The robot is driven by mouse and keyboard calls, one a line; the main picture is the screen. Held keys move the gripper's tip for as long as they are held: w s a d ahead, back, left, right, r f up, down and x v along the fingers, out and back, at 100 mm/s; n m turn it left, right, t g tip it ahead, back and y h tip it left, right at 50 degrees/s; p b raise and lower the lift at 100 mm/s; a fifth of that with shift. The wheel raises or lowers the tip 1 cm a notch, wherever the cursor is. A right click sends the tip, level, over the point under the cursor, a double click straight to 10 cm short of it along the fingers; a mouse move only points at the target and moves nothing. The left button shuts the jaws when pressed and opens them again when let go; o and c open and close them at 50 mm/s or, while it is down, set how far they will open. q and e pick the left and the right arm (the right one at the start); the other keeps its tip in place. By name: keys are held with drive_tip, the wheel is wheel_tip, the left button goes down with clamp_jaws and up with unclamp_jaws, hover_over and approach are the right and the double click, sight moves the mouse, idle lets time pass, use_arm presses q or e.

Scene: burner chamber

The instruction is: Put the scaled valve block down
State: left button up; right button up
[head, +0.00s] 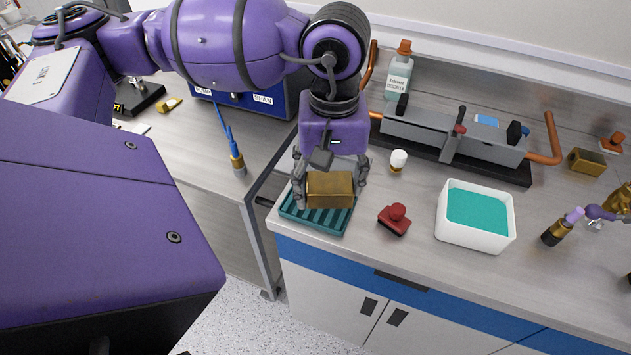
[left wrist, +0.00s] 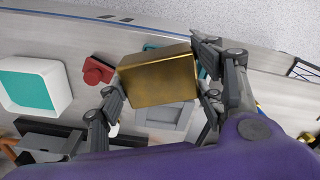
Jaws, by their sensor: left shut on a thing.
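The scaled valve block is a brass-coloured box (head: 331,190), which also fills the middle of the left wrist view (left wrist: 158,78). My left gripper (head: 331,186) is shut on it, one finger at each side, and points down. The block is over a teal ribbed tray (head: 318,217) at the front left corner of the counter. I cannot tell whether the block touches the tray's ribs. In the left wrist view the gripper (left wrist: 160,90) has the block between its fingers, and the tray is mostly hidden behind it.
A red knobbed object (head: 395,219) and a white tub of teal liquid (head: 474,216) stand right of the tray. A small white-capped jar (head: 397,161) and a grey fixture with copper pipes (head: 455,138) are behind. A gap separates this counter from the left one.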

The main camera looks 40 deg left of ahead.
use_arm(q)
drive_tip(key=w+a+f, duration=0.1)
drive_tip(key=f, duration=0.1)
drive_tip(key=w+a+f, duration=0.3)
drive_tip(key=a+f, duration=0.1)
drive_tip(key=shift+w+a+f+p, duration=0.1)
drive_tip(key=shift+w+f+p, duration=0.1)
drive_tip(key=shift+p, duration=0.1)
drive_tip(key=shift+w+a+f, duration=0.1)
drive_tip(key=shift+f, duration=1.6)
drive_tip(key=shift+f, duration=0.15)
drive_tip(key=o, duration=1)
drive_tip(key=shift+f, duration=0.1)
drive_tip(key=o, duration=0.4)
wheel_tip(320, 180, up, 12)
drive_tip(key=shift+r, duration=0.25)
